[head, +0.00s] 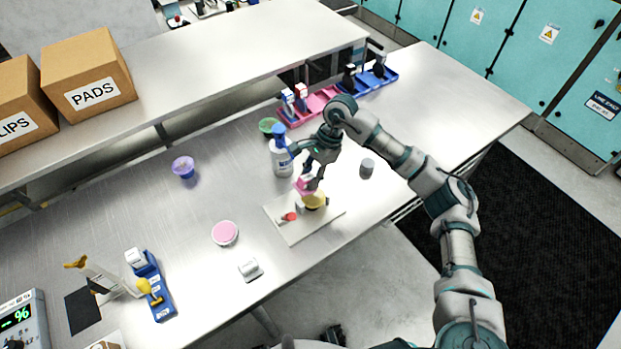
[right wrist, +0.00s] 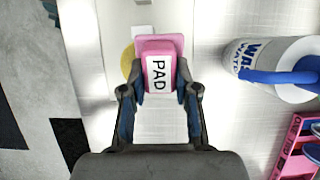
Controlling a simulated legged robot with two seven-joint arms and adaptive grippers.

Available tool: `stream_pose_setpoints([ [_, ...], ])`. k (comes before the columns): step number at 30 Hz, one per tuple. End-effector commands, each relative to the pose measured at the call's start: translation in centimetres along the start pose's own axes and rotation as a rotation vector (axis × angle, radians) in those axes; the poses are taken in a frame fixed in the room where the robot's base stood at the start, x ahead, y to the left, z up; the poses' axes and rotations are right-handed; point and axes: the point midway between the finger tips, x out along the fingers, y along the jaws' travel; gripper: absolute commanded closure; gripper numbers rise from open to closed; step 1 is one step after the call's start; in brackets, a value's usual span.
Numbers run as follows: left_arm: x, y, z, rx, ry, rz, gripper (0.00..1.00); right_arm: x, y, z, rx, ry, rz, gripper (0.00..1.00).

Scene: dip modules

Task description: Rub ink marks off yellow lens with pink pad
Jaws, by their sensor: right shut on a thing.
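My right gripper (head: 314,172) is shut on a pink pad (head: 305,184) over the pale board. In the right wrist view the pink pad (right wrist: 160,66) sits between the fingers of the right gripper (right wrist: 159,97), its white label reading PAD. The yellow lens (head: 314,200) is on the board (head: 292,229), right beside and below the pad. In the right wrist view only an edge of the lens (right wrist: 127,60) shows behind the pad. Whether pad and lens touch, I cannot tell. No ink marks can be made out. My left gripper does not show.
A white wash bottle (head: 281,160) with a blue top stands just left of the right gripper. A grey cylinder (head: 367,168), pink-topped dish (head: 225,233), purple cup (head: 183,167) and white block (head: 250,269) stand around the board. Pink and blue trays (head: 318,104) lie behind.

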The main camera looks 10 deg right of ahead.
Motion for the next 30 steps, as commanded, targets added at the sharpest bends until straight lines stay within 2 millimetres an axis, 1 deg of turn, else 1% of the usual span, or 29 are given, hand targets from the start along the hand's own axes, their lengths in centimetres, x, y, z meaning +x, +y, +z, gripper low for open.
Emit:
stream_pose_setpoints([
  [1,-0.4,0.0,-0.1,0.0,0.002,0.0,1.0,-0.7,0.0,0.3,-0.001,0.0,-0.002,1.0],
  [16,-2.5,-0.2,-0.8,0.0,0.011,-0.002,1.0,-4.6,0.0,2.0,-0.001,0.0,-0.001,1.0],
  [19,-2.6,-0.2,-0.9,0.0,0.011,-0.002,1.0,-4.8,0.0,2.1,0.0,0.0,0.0,1.0],
  [30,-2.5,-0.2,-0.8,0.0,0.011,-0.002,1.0,-4.8,0.0,2.1,0.0,0.0,0.0,1.0],
])
